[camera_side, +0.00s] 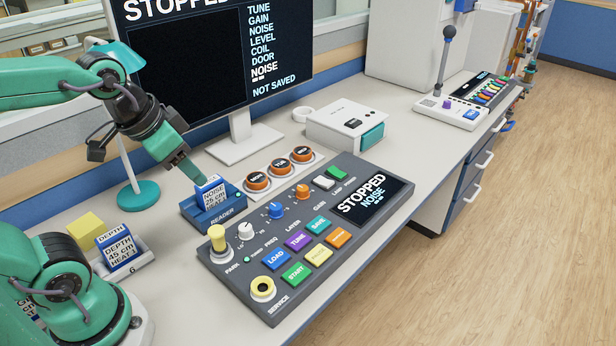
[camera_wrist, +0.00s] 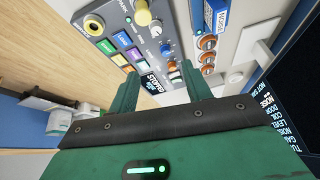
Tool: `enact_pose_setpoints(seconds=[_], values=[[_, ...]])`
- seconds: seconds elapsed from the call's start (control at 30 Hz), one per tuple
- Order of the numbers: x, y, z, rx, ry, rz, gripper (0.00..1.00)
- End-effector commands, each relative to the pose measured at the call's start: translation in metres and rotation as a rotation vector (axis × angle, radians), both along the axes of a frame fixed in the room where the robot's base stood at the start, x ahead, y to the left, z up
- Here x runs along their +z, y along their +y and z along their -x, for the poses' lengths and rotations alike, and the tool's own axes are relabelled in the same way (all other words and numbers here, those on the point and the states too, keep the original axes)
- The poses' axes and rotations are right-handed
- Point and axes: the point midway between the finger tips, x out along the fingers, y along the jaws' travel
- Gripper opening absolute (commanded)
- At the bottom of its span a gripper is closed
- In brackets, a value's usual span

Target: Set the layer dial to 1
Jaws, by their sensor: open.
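The layer dial (camera_side: 276,210) is a blue knob on the dark control panel (camera_side: 225,262), between a cream knob (camera_side: 246,231) and an orange knob (camera_side: 303,192). It also shows in the wrist view (camera_wrist: 166,48), small; I cannot read its setting. My gripper (camera_side: 196,176) is close to the top of the card (camera_side: 211,194) standing in the reader, left of the dial and apart from it. In the wrist view my gripper (camera_wrist: 162,88) is open, its two green fingers apart with nothing seen held between them. In the side view its fingertips are hard to separate.
The panel screen (camera_side: 372,200) reads STOPPED, NOISE. Several coloured buttons (camera_side: 297,242) lie in front of the dials, and orange round buttons (camera_side: 280,166) behind. A monitor (camera_side: 240,130) and white box (camera_side: 346,122) stand farther back. A depth card (camera_side: 118,248) stands left.

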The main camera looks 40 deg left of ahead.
Motion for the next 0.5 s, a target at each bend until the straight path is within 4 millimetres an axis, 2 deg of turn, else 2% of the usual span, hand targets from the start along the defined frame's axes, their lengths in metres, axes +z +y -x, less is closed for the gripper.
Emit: enact_pose_setpoints(seconds=[0.27, 0.5], values=[[-0.008, -0.001, -0.042, -0.225, 0.094, -0.092, 0.49], [-0.024, -0.003, -0.080, -0.435, 0.170, -0.159, 0.49]])
